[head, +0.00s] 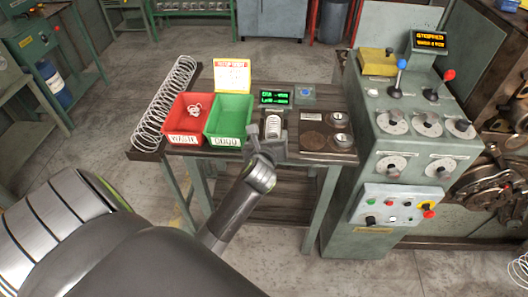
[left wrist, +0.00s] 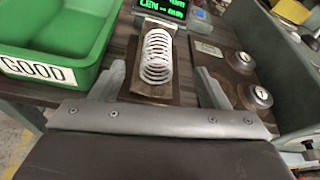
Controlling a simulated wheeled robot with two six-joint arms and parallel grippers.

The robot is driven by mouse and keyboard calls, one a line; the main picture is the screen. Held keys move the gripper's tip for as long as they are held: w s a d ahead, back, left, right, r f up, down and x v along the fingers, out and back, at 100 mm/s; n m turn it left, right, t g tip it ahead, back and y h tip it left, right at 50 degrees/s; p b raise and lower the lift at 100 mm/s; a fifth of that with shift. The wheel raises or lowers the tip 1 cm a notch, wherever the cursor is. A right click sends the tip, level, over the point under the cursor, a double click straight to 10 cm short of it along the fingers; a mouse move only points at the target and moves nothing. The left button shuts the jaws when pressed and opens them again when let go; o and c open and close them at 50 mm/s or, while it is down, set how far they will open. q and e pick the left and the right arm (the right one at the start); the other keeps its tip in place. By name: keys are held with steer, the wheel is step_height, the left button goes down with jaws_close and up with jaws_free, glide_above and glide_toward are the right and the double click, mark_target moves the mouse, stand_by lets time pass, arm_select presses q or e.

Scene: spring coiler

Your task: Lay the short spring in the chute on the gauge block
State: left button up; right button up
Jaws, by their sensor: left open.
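The short spring (left wrist: 156,58), a pale wire coil, lies lengthwise in the chute on the gauge block (left wrist: 151,91). It also shows in the head view (head: 273,125), just beyond my left gripper (head: 268,143). In the left wrist view my left gripper (left wrist: 160,72) is open, with one finger on each side of the block's near end. A gap shows between each finger and the spring, and nothing is held. The lower sides of the chute are hard to make out. My right gripper is not in view.
A red WASTE bin (head: 185,136) holding a small tangle of wire and a green GOOD bin (head: 229,116) stand left of the block. A lit display (head: 275,97) is behind it. A dark plate with knobs (head: 328,137) is at right, beside the coiler cabinet (head: 395,166).

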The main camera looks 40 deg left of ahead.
arm_select(q)
steer(key=v, duration=1.1)
steer(key=shift+b, duration=0.3)
steer(key=s+d+f+n+g+h, duration=0.1)
steer(key=s+f+n+g+h, duration=0.2)
steer(key=f, duration=0.9)
steer(key=s+d+f+n+g, duration=0.15)
steer(key=f+n, duration=0.35)
steer(key=f, duration=0.6)
steer(key=s+d+f+n+g+h, duration=0.1)
steer(key=s+f+n+h, duration=0.3)
steer(key=f, duration=0.8)
steer(key=s+a+f+n+g, duration=0.1)
steer(key=s+f+n+g, duration=0.1)
steer(key=s+f+n, duration=0.3)
steer(key=s+a+f+n+g+y, duration=0.1)
steer(key=s+f+n, duration=0.5)
steer(key=s, duration=0.7)
steer(key=s+a+f+n+g, duration=0.2)
steer(key=s+f+n, duration=0.3)
steer(key=s, duration=0.5)
steer(key=shift+a+f+g, duration=0.35)
steer(key=shift+f+g, duration=0.2)
steer(key=shift+f, duration=0.15)
